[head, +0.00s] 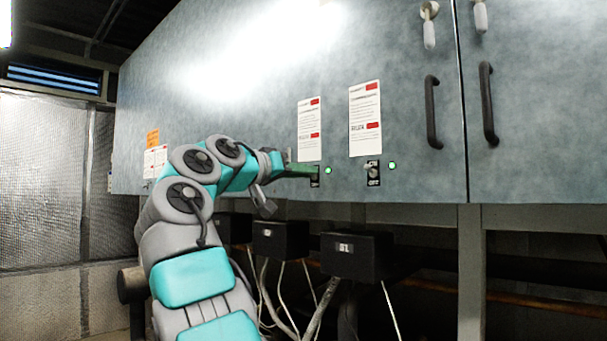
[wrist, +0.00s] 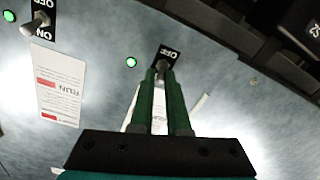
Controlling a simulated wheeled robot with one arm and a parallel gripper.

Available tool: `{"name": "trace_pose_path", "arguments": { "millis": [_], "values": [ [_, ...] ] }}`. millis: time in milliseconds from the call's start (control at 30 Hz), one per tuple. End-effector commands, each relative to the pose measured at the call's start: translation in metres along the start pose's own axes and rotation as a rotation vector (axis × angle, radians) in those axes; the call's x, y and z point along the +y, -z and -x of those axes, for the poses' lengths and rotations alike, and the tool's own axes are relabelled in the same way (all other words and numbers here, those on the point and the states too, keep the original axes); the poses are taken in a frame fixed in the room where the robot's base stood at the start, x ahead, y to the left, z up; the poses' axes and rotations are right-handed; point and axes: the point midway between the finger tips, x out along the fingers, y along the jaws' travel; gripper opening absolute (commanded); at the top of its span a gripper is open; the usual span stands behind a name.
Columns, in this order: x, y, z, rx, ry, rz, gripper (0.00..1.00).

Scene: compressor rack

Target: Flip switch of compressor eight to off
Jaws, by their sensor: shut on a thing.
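My gripper (head: 311,171) reaches the front of the blue-grey cabinet, with its green fingers at a small switch. In the wrist view the gripper (wrist: 164,74) has its two fingertips closed around the lever of this switch (wrist: 164,63). The switch's black plate (wrist: 167,53) reads OFF, upside down in that view; its other end is hidden behind the fingers. A lit green lamp (head: 328,170) sits just right of the switch in the head view; it also shows in the wrist view (wrist: 131,62). I cannot read which compressor this is.
A second switch (head: 373,170) with ON and OFF marks and its own green lamp (head: 392,165) is to the right. White label sheets (head: 310,129) are above. Black boxes (head: 356,256) with cables hang below. Door handles (head: 433,112) stick out at the right.

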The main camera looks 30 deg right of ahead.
Motion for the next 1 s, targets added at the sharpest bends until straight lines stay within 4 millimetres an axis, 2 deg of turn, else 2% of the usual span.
{"name": "trace_pose_path", "arguments": {
  "millis": [267, 500, 1000],
  "values": [
    [-0.005, -0.012, 0.001, 0.109, -0.037, 0.005, 0.00],
    [-0.007, -0.023, 0.000, 0.285, -0.098, 0.007, 0.00],
    [-0.011, -0.028, -0.003, 0.652, -0.219, 0.021, 0.00]
  ]
}}
